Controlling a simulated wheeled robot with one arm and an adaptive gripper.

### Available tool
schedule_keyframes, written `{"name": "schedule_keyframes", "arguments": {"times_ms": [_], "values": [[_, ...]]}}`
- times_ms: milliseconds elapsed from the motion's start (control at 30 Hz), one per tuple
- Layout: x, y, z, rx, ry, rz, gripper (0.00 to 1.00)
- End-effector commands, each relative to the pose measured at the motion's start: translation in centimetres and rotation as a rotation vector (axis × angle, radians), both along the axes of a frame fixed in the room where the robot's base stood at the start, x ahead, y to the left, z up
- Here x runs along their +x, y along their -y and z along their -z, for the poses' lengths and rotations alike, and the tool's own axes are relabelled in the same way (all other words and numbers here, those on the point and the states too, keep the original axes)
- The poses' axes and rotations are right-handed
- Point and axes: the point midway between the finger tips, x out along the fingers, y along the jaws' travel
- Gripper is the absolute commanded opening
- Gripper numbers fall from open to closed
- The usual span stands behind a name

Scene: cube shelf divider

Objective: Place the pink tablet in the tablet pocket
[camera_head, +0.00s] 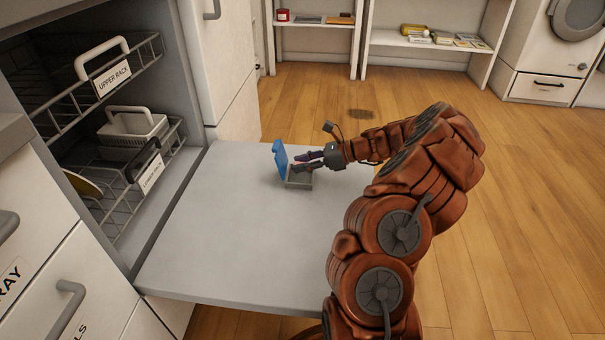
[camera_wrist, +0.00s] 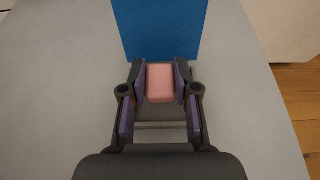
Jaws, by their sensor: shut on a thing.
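The pink tablet (camera_wrist: 160,84) is between the purple pads of my gripper (camera_wrist: 160,88) in the wrist view. My gripper is shut on it. In the head view my gripper (camera_head: 302,162) is over the small grey tablet pocket (camera_head: 298,184) on the open dishwasher door. The pocket's blue lid (camera_head: 280,158) stands open on its left side. In the wrist view the blue lid (camera_wrist: 158,28) rises just beyond the tablet. I cannot make out the tablet in the head view. Whether it touches the pocket I cannot tell.
The flat grey door (camera_head: 215,240) around the pocket is clear. To the left are the upper rack (camera_head: 150,52) and a lower rack (camera_head: 112,215) holding a white basket (camera_head: 135,127) and a yellow plate (camera_head: 82,184). Shelves (camera_head: 430,40) stand at the back.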

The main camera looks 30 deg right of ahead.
Motion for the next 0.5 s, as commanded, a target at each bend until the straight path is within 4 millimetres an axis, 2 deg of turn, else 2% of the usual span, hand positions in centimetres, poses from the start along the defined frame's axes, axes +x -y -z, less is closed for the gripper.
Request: {"name": "schedule_keyframes", "arguments": {"times_ms": [300, 500], "values": [[0.3, 0.1, 3.6, -0.001, 0.001, 0.000, 0.06], [0.3, 0.1, 3.5, -0.001, 0.001, 0.000, 0.06]]}}
